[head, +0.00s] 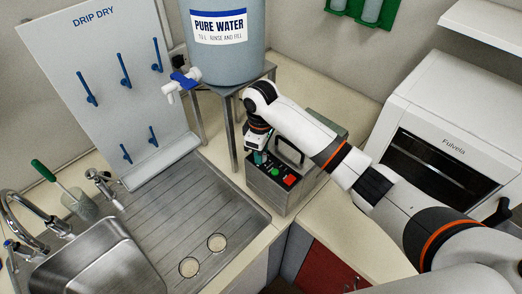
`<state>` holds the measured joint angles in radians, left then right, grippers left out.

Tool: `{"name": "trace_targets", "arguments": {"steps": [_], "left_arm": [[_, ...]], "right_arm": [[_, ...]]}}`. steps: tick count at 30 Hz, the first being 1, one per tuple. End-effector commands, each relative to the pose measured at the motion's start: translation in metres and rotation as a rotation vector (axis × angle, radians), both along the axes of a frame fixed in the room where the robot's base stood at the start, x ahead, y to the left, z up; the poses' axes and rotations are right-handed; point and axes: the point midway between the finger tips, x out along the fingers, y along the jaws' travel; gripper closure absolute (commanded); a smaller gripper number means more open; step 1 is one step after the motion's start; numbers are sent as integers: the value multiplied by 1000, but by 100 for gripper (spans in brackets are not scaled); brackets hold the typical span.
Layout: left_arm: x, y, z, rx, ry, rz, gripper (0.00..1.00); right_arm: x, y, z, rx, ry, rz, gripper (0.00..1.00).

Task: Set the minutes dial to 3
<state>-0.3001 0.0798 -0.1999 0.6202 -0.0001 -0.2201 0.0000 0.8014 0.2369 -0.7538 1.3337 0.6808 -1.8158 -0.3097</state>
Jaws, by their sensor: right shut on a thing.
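The panel bears a green button (275,171) and a red button (289,180). My right gripper (258,157) points down at the panel's far left end and is shut on a dial there, which its fingers mostly hide. The panel's markings are too small to read, so the dial's setting cannot be told. My left gripper is not in view.
A blue-grey water tank (228,58) on a metal stand is close behind the box. A white oven (447,130) stands at right. The steel sink (90,262) and drainboard (190,215) lie left. A drip-dry board (110,60) stands behind.

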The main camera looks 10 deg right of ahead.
Motion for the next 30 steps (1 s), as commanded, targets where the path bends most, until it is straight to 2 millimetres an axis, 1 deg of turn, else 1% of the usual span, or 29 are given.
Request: {"name": "trace_targets", "arguments": {"steps": [1, 6, 12, 18, 30], "left_arm": [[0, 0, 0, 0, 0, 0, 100], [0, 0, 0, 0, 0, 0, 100], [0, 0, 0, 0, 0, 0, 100], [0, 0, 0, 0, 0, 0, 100], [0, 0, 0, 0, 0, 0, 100]], "right_arm": [[2, 0, 4, 4, -9, -34, 93], [3, 0, 4, 3, -10, -138, 93], [3, 0, 4, 2, -10, -214, 93], [3, 0, 4, 3, -11, -247, 93], [3, 0, 5, 4, -12, -252, 93]]}}
